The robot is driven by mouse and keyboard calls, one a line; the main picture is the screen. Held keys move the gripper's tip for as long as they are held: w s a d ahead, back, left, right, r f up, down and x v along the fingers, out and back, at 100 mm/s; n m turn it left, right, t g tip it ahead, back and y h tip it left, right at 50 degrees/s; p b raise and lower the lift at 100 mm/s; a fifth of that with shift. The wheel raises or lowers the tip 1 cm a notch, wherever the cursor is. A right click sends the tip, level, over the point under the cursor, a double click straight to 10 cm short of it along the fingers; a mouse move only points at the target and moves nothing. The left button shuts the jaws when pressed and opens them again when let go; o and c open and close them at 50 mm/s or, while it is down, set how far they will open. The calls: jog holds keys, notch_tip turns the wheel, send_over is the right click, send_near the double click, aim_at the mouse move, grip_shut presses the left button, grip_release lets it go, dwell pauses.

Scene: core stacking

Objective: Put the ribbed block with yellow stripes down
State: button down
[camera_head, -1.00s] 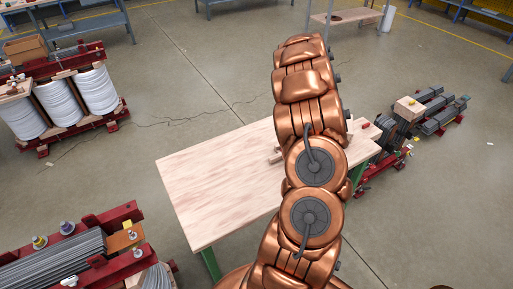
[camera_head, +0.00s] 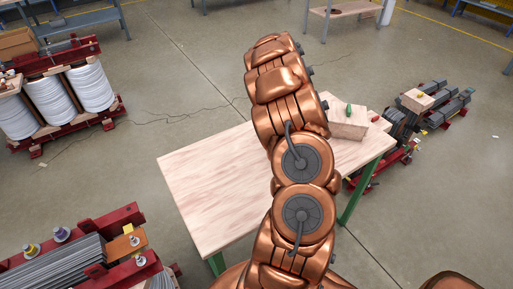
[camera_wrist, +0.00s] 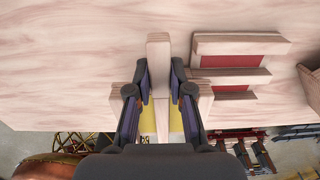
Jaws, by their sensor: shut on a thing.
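In the wrist view, my gripper (camera_wrist: 160,78) is shut on the middle rib of a pale wooden ribbed block with yellow stripes (camera_wrist: 158,46). Yellow (camera_wrist: 148,122) shows on both sides of that rib, between the fingers. The fingers and the gripper body hide much of the block. The block is over the table (camera_wrist: 60,50), near its edge; I cannot tell whether it touches the top. In the head view, my copper-coloured arm hides the gripper and the held block.
A ribbed block with red stripes (camera_wrist: 232,43) lies close to the right of the held block. Another wooden block (camera_wrist: 310,86) is cut off at the right edge. In the head view, a wooden block (camera_head: 347,126) shows at the table's right end. The table's left part (camera_head: 210,185) is bare.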

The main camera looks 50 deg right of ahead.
jog(key=p, duration=0.3)
send_over(252, 155)
jog(key=shift+f, duration=0.45)
jog(key=shift+f+p, duration=0.7)
jog(key=shift+f, duration=1.05)
jog(key=shift+f, duration=0.1)
jog(key=c, duration=1.1)
grip_release()
jog(key=shift+o, duration=0.2)
jog(key=shift+r, duration=0.2)
